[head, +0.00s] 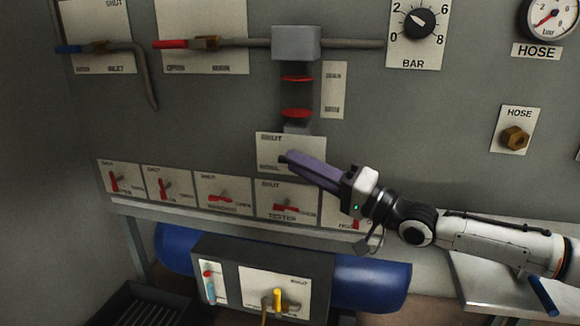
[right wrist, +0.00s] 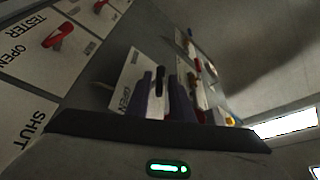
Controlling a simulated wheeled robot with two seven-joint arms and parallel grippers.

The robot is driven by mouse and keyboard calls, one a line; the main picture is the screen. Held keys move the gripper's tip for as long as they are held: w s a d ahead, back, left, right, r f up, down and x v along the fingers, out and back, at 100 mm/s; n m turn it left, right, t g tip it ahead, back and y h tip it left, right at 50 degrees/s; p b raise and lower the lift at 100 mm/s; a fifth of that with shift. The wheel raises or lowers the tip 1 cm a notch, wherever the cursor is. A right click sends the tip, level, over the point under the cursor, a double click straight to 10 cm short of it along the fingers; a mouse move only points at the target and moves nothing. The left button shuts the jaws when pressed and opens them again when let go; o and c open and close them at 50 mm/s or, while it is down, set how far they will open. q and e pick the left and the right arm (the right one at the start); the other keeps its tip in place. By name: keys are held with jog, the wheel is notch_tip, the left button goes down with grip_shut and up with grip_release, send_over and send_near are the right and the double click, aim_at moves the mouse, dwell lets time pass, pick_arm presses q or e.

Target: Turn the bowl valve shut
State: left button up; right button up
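The bowl valve's white plate (head: 268,146) is on the grey panel below the glass-like column with red rings, with "SHUT" at its top and a blurred label lower down. My right gripper (head: 288,160) reaches in from the right, its purple fingers in front of this plate and covering part of it. A small dark handle (right wrist: 160,78) shows at the fingertips in the right wrist view, in front of a plate (right wrist: 127,82) marked "OPEN". The fingers are close together; whether they grip the handle is unclear. My left gripper is not in view.
A row of plates with red levers, including the tester valve (head: 287,207), runs just below. Above are a blue-handled lever (head: 68,49), a red-handled lever (head: 170,44) and a grey block (head: 296,43). A blue tank (head: 372,284) lies under the panel.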

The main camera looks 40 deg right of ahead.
jog(key=shift+b+x, duration=0.4)
jog(key=shift+x, duration=1.1)
jog(key=shift+c, duration=0.5)
grip_shut()
